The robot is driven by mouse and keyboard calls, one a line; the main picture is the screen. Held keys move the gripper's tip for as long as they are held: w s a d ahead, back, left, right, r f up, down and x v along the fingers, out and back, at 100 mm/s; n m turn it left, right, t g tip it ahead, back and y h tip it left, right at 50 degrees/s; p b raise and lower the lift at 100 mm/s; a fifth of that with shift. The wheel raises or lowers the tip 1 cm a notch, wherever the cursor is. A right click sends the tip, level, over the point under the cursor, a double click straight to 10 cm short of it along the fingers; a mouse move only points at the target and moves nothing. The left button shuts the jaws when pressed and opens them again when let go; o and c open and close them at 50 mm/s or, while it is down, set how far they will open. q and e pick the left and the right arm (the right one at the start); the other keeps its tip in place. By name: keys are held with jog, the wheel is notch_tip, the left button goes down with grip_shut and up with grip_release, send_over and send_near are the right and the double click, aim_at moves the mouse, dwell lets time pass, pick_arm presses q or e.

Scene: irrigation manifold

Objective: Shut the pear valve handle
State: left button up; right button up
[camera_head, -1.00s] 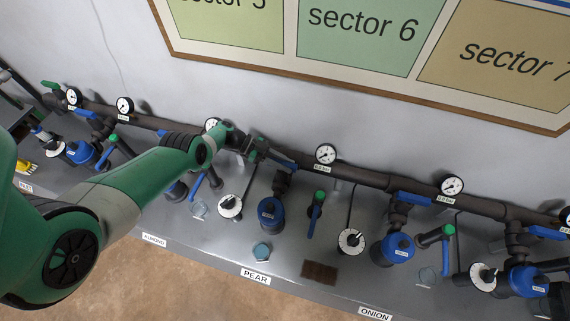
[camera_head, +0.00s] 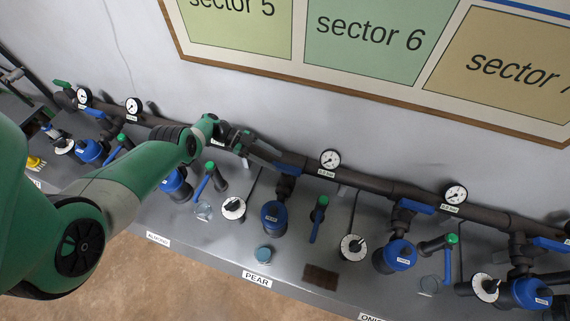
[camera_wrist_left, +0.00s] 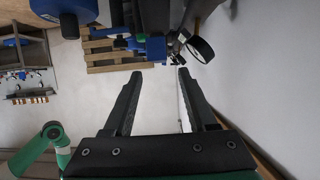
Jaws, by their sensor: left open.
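The pear station has a blue filter housing (camera_head: 274,217) above the PEAR sign (camera_head: 257,279). A blue lever handle (camera_head: 281,166) sits at the main pipe just above that housing, largely covered by my left gripper (camera_head: 290,160). I cannot tell whether the fingers touch it. A second blue lever (camera_head: 315,222) with a green cap hangs to the right of the housing. In the left wrist view my left gripper (camera_wrist_left: 160,72) is open, with a blue part (camera_wrist_left: 152,48) beyond the gap between its fingertips. My right gripper is not in view.
A dark pipe (camera_head: 365,180) runs along the wall, with a gauge (camera_head: 330,159) right of my gripper. The onion station's blue handle (camera_head: 416,206) and housing (camera_head: 400,254) stand farther right. A white dial (camera_head: 233,208) is left of the pear housing.

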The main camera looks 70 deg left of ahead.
pick_arm(q)
jog(key=v, duration=0.4)
jog(key=shift+s+a+r, duration=0.1)
jog(key=shift+s, duration=0.05)
notch_tip(320, 180, up, 6)
jog(key=p, duration=0.6)
jog(key=shift+r, duration=0.2)
